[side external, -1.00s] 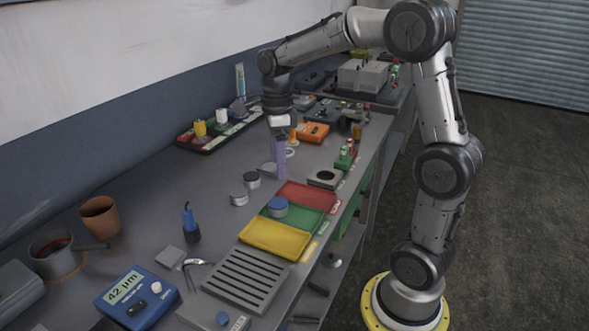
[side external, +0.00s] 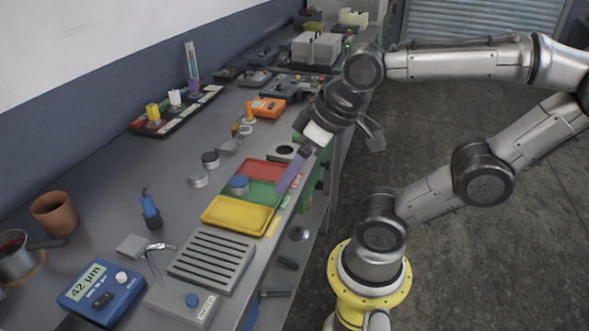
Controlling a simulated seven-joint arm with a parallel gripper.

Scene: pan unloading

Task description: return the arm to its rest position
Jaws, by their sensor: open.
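My gripper (side external: 288,186) hangs beyond the front edge of the bench or just over it, close to the red and green trays; its exact height is hard to tell. Its purple fingers point down and to the left, seen nearly edge-on, with nothing visible between them. My arm reaches back to the right, over the floor. A round blue-topped piece (side external: 239,184) sits on the green tray (side external: 266,194). The red tray (side external: 262,171) and yellow tray (side external: 236,215) look empty.
The grey bench (side external: 165,205) holds several small round pieces, an orange box (side external: 265,107), a slotted grey plate (side external: 212,262), a blue gauge (side external: 100,292), a brown pot (side external: 54,214) and a rack (side external: 176,110) at the wall. The floor (side external: 450,255) right of the bench is clear.

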